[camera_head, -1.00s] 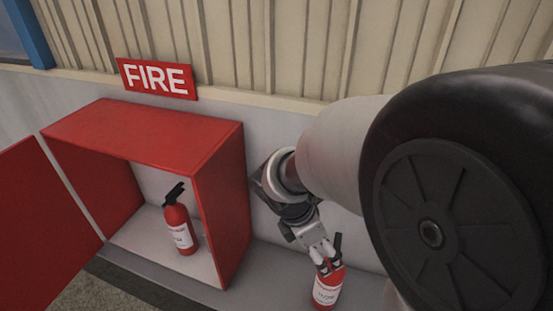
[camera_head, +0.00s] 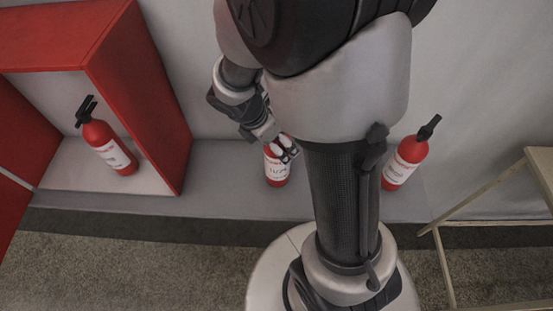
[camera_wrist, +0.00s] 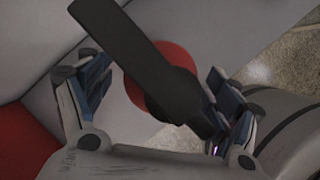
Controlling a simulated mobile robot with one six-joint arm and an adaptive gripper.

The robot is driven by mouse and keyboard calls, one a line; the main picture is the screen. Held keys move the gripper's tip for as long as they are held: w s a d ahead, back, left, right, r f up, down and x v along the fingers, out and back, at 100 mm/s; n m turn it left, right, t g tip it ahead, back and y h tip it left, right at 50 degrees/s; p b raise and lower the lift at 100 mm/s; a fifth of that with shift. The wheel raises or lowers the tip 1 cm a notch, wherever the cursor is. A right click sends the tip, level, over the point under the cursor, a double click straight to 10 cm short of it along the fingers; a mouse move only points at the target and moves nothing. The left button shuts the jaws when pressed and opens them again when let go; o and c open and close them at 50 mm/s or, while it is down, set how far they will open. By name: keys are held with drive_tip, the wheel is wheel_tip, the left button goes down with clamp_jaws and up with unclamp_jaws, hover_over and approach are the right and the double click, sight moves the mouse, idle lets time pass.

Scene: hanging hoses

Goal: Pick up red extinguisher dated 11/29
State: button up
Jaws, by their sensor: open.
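A red extinguisher (camera_head: 276,175) with a white label and a dark handle stands on the grey ledge (camera_head: 225,184), below my gripper. Its label has small print that looks like a date, too small to read surely. My gripper (camera_head: 285,150) is open at the top of this extinguisher. In the wrist view, the black handle (camera_wrist: 140,60) and red top (camera_wrist: 175,60) lie between the two spread fingers of my gripper (camera_wrist: 160,105). The handle's lower end is close to the right finger; I cannot tell whether they touch. The lower body is hidden there.
Another extinguisher (camera_head: 108,148) stands inside the open red cabinet (camera_head: 140,90) at left. A third extinguisher (camera_head: 404,163) stands on the ledge at right, partly behind my arm. A pale wooden frame (camera_head: 490,190) is at far right. Bare ledge lies between the cabinet and the middle extinguisher.

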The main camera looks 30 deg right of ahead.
drive_tip(key=shift+d+f, duration=0.15)
drive_tip(key=shift+f, duration=0.25)
drive_tip(key=shift+c, duration=0.5)
clamp_jaws()
idle(0.4)
